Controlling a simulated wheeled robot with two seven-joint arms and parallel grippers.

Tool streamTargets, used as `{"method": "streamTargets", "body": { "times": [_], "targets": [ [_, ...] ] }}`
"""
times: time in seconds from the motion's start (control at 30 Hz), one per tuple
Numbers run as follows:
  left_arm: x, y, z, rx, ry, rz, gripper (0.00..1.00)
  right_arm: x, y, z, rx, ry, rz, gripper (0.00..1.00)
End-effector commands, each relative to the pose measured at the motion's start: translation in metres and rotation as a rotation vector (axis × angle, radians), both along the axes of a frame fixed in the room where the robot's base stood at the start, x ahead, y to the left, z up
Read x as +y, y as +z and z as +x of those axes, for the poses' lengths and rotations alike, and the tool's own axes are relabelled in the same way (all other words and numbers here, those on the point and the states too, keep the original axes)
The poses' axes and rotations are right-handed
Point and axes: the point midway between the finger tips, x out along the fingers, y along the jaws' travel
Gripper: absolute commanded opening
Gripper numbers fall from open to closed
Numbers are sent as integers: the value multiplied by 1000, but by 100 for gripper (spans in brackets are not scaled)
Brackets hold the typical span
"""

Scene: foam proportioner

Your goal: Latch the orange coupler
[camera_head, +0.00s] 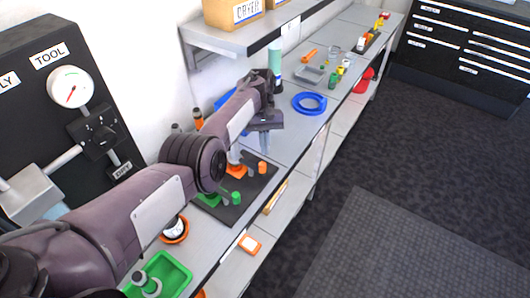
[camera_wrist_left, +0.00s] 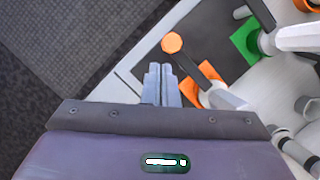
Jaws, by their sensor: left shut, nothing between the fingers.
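The orange coupler (camera_head: 237,170) stands on a dark board (camera_head: 227,210) on the bench, partly hidden behind my left arm. In the head view my left gripper (camera_head: 265,140) is above and behind the knob. My right gripper is not in view.
A green coupler (camera_head: 208,199) with a green knob (camera_head: 236,198) sits nearer on the same board. A green tray (camera_head: 172,270) is at the bench's near end. A shelf (camera_head: 235,40) with boxes overhangs the bench.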

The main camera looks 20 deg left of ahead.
Motion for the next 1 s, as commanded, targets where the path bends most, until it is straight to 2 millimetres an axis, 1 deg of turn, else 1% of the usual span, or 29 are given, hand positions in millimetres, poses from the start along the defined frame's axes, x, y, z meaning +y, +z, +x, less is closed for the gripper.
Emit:
{"method": "streamTargets", "body": {
  "times": [0.03, 0.13, 0.2, 0.33, 0.5, 1.0],
  "targets": [
    [2, 8, 4, -3, 1, 1, 0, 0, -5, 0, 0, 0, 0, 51],
    [5, 23, 10, -1, 1, 0, 0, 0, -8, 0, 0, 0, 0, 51],
    [6, 31, 13, -2, 1, 0, 0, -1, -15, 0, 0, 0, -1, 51],
    [8, 42, 16, 1, 0, 0, 0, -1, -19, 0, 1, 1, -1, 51],
    [8, 46, 17, 2, 0, 0, 0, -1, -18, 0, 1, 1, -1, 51],
    [8, 46, 17, 1, -1, 0, 0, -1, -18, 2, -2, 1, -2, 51]
  ]
}}
